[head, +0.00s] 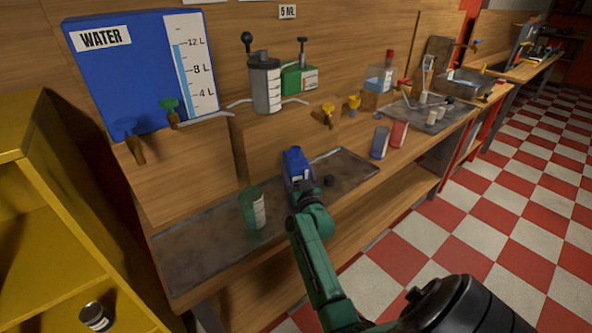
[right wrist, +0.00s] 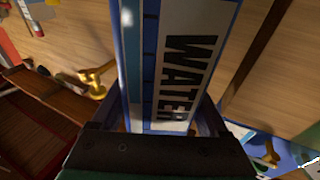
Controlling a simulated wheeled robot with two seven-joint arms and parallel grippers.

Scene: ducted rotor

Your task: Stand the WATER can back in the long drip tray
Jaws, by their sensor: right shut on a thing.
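The blue WATER can (head: 293,160) is upright over the right part of the long drip tray (head: 190,253). My right gripper (head: 301,186) is shut on it from the front. In the right wrist view the can (right wrist: 133,60) fills the middle, its WATER label between the fingers of my gripper (right wrist: 165,125). My gripper and arm hide the can's lower part, so I cannot tell whether its base touches the tray. My left gripper is not in view.
A green can (head: 253,208) stands in the tray, left of the WATER can. A small dark cap (head: 328,181) lies to the right. Yellow shelving (head: 45,220) is at left.

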